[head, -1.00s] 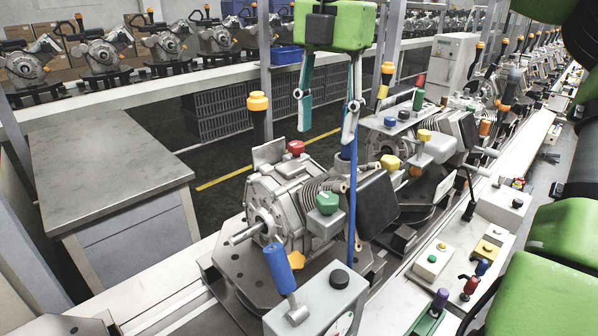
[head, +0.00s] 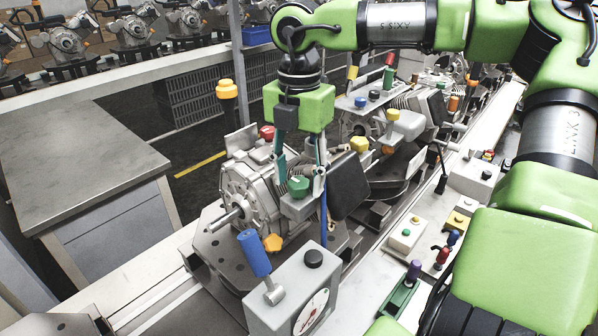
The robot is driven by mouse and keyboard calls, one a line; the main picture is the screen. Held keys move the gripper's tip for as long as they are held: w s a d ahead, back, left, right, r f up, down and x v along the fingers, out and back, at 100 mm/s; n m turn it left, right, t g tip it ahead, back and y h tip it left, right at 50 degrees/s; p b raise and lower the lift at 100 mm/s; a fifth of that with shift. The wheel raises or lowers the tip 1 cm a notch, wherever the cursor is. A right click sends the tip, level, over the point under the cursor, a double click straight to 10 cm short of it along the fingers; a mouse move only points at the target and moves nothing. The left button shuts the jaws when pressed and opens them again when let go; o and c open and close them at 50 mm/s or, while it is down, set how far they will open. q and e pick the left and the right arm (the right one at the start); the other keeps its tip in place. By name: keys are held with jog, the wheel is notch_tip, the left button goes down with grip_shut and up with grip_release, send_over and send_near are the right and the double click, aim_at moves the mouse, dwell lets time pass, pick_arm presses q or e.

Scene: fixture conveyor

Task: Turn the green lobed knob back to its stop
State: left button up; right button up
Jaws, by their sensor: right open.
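The green lobed knob (head: 298,186) sits on a grey box on the side of the metal engine (head: 243,192) in the middle of the head view. My right gripper (head: 299,190) points down over it, with one finger on each side of the knob. The fingers stand apart; whether either touches the knob I cannot tell. The finger on the right partly hides the engine parts behind it. My left gripper is not in view.
A yellow star knob (head: 273,243), a red knob (head: 267,132) and a yellow-capped post (head: 227,92) are near the engine. A grey box with a blue handle (head: 254,254) stands in front. A black block (head: 350,186) is close on the right. The left table (head: 75,150) is bare.

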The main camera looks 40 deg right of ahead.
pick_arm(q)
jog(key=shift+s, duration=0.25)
pick_arm(e)
jog(key=shift+f, duration=0.1)
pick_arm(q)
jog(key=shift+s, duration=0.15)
pick_arm(e)
jog(key=c, duration=1.1)
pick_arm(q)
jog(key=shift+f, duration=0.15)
pick_arm(e)
jog(key=n+b, duration=0.2)
jog(key=n, duration=0.1)
jog(key=n+b, duration=0.1)
jog(key=n, duration=0.2)
jog(key=shift+n, duration=0.4)
jog(key=n+b, duration=0.1)
jog(key=n, duration=0.4)
jog(key=shift+n, duration=0.3)
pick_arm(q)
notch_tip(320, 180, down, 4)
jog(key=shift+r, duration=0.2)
pick_arm(e)
jog(key=n, duration=0.5)
jog(key=shift+w+n, duration=0.1)
jog(key=shift+n, duration=0.2)
